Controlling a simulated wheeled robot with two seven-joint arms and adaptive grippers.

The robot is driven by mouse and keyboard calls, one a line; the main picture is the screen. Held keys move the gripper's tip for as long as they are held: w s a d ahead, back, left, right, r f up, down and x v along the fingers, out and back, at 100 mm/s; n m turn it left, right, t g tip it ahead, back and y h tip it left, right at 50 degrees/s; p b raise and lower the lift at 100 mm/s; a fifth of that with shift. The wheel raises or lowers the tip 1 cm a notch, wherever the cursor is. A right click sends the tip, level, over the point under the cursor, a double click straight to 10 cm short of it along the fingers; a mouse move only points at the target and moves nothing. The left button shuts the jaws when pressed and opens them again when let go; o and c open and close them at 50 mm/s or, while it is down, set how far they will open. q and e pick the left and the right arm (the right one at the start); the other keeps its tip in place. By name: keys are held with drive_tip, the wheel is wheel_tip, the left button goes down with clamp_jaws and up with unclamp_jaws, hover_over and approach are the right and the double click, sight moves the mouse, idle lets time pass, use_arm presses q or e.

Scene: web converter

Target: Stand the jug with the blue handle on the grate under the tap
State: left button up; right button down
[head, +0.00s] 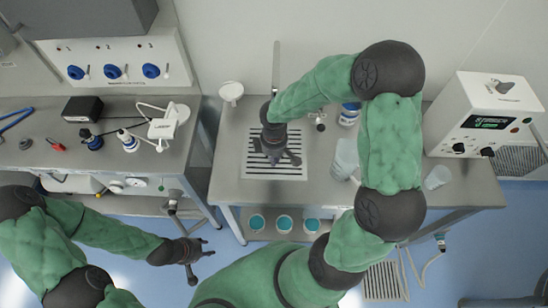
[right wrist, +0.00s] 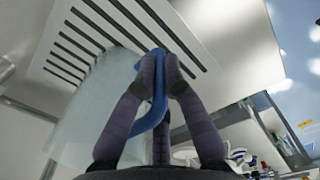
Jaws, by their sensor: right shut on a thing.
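The jug with the blue handle shows in the right wrist view as a pale translucent body (right wrist: 95,112) with a blue handle (right wrist: 158,95). My right gripper (right wrist: 161,68) is shut on that handle. In the head view my right gripper (head: 281,156) is over the slotted grate (head: 258,170), and the jug is hidden under it. The grate's slots also show beside the jug in the right wrist view (right wrist: 185,42). I cannot tell whether the jug's base touches the grate. The tap's upright pipe (head: 276,62) rises behind. My left gripper (head: 201,261) is open and empty, off the bench front.
Another translucent jug (head: 344,158) stands right of the grate, partly behind my right arm. A blue-labelled jar (head: 349,114), a clear beaker (head: 438,177) and a white display unit (head: 484,120) are further right. A white cup (head: 231,92) stands at the back left.

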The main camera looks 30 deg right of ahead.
drive_tip(key=c, duration=1.8)
unclamp_jaws()
drive_tip(key=shift+f, duration=0.15)
drive_tip(key=o, duration=0.5)
drive_tip(key=shift+c, duration=0.2)
drive_tip(key=shift+r, duration=0.25)
wheel_tip(320, 180, up, 12)
drive_tip(key=shift+f+p, duration=0.1)
drive_tip(key=shift+p, duration=0.85)
